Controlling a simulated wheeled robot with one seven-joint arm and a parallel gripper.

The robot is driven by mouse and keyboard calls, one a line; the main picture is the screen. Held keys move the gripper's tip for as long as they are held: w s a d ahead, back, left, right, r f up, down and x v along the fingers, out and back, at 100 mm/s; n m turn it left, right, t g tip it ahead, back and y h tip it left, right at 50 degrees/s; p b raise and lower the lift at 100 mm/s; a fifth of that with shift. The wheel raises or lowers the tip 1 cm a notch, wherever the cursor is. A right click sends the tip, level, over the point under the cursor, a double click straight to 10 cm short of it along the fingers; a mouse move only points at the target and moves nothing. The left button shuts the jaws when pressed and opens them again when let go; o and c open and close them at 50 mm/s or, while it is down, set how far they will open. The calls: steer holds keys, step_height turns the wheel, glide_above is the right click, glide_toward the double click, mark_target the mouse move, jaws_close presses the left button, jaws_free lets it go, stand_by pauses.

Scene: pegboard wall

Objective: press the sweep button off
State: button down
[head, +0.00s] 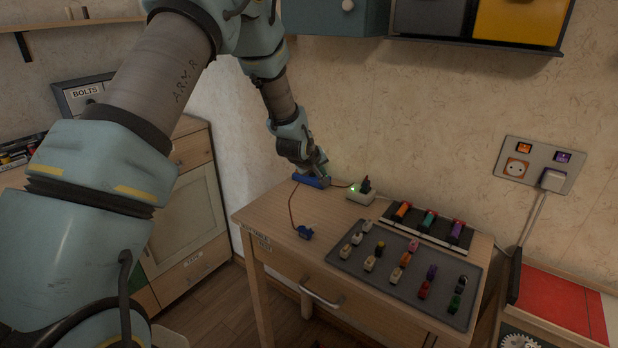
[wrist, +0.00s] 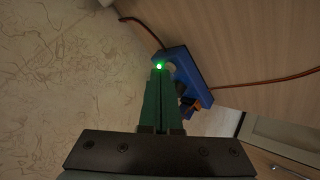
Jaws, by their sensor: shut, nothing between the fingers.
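A blue device (head: 311,181) with cables lies at the back left of the table, and it also shows in the wrist view (wrist: 195,75). A green light (wrist: 159,66) glows right at my fingertips in the wrist view. A pale round spot is beside it on the blue device. I cannot read any sweep label, and the button itself is not clear. My gripper (head: 318,172) is shut and empty, its tips at the blue device; in the wrist view its green fingers (wrist: 158,76) are together. Whether they touch the device, I cannot tell. The fingers hide part of it.
A white box (head: 361,196) with a green light stands right of the device. A small blue connector (head: 305,232) lies nearer the front. A grey tray (head: 385,296) of several coloured pieces and a dark rack (head: 399,224) fill the table's right. The wall is close behind.

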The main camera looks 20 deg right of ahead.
steer(key=shift+r, duration=0.45)
step_height(320, 180, up, 6)
steer(key=p, duration=0.3)
stand_by(0.5)
